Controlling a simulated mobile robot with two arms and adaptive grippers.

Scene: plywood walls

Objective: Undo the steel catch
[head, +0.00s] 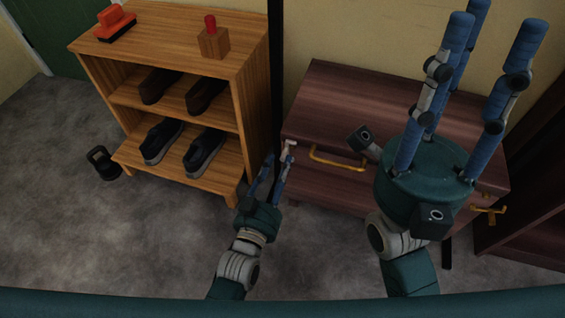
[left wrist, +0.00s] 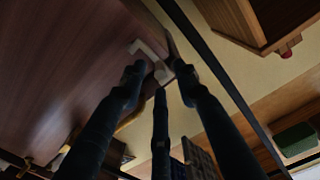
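The steel catch (head: 289,148) is a small pale piece at the front left top corner of the dark red-brown drawer chest (head: 345,95). In the left wrist view, the catch (left wrist: 148,48) looks like a bent pale lever. My left gripper (head: 279,163) is right at the catch, with its blue fingers pointing up toward it. In the left wrist view, its fingertips (left wrist: 160,75) come close together around the catch's lower end; whether they press on it is not clear. My right gripper (head: 490,30) is raised in front of the chest, fingers spread, empty.
The chest front has a yellow handle (head: 338,163) and another yellow fitting (head: 490,213) at the right. A black kettlebell (head: 103,162) is on the floor.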

